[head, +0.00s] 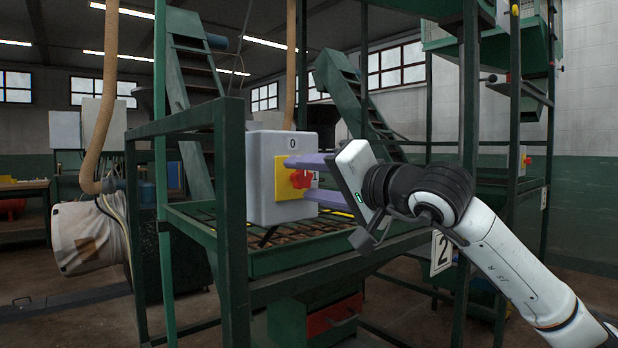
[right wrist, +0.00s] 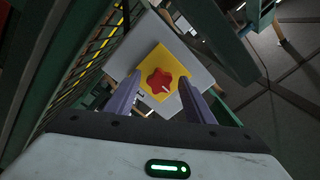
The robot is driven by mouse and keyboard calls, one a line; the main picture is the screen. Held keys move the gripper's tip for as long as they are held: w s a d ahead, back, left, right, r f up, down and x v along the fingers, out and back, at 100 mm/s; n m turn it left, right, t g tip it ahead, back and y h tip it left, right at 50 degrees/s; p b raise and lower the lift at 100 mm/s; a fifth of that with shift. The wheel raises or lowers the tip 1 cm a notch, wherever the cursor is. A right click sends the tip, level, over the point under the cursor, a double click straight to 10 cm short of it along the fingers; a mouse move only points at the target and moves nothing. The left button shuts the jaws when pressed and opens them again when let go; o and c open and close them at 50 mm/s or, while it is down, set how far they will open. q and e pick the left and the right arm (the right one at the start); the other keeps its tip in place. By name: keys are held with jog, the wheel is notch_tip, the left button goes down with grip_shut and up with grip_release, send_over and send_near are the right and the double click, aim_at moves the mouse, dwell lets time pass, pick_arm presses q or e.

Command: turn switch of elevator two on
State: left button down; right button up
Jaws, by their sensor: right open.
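A grey switch box (head: 268,190) with a yellow plate (head: 291,165) and a red rotary knob (head: 301,179) stands on the green frame. A 0 is marked above the plate and a 1 to the right of the knob. My right gripper (head: 303,178) is open, one finger above and one below the knob. In the right wrist view the red knob (right wrist: 160,81) lies between the two fingers (right wrist: 157,97), with a gap on each side. Whether the fingertips touch the plate cannot be told. My left gripper is not in view.
A sign with a 2 (head: 441,252) hangs on the green frame below my right arm. Green frame posts (head: 231,210) stand close to the left of the box. Another red knob on yellow (head: 527,160) shows farther right.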

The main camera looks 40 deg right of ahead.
jog(key=c, duration=1)
jog(key=shift+c, duration=0.2)
